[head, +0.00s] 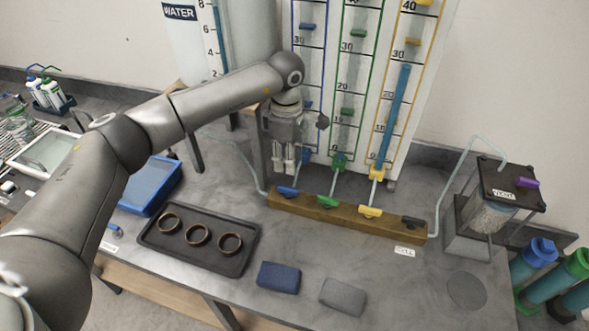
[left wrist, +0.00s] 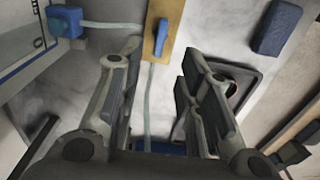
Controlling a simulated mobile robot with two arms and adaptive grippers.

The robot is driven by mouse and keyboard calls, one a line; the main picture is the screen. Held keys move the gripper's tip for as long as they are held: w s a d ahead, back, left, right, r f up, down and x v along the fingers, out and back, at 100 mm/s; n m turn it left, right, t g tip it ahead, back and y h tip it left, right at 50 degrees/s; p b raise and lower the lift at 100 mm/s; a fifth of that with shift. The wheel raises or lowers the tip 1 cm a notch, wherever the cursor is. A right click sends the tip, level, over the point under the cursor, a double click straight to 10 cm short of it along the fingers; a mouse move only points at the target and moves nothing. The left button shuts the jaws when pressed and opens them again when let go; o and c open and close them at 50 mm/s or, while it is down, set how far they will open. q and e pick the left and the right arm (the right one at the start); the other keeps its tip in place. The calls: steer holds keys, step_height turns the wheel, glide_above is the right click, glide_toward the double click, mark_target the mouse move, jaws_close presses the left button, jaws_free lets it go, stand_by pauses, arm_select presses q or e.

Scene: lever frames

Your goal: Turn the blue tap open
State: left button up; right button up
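The blue tap (head: 288,192) is a small blue lever at the left end of a brass manifold block (head: 320,213) on the bench. In the left wrist view the blue tap (left wrist: 162,38) lies on the brass block at the top middle. My left gripper (head: 290,168) points down just above and behind the tap's end of the block. In the left wrist view its fingers (left wrist: 160,62) are spread wide and empty, with the tap showing beyond the gap between them. I see no contact with the tap. My right gripper does not show.
Green (head: 328,202), yellow (head: 370,211) and black (head: 413,222) levers sit along the block. A scaled tube panel (head: 345,75) stands close behind. A black tray (head: 160,245) with three rings, a blue block (head: 278,277) and a grey block (head: 343,297) lie in front.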

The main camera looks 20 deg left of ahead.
arm_select(q)
steer(key=p, duration=0.3)
glide_above(288, 188)
steer(key=f, duration=0.5)
steer(key=shift+s+f, duration=0.25)
steer(key=shift+f, duration=0.15)
steer(key=f, duration=0.2)
steer(key=shift+w+f+p, duration=0.25)
steer(key=shift+f+p, duration=0.05)
steer(key=shift+f, duration=0.9)
steer(key=shift+c, duration=0.3)
jaws_close()
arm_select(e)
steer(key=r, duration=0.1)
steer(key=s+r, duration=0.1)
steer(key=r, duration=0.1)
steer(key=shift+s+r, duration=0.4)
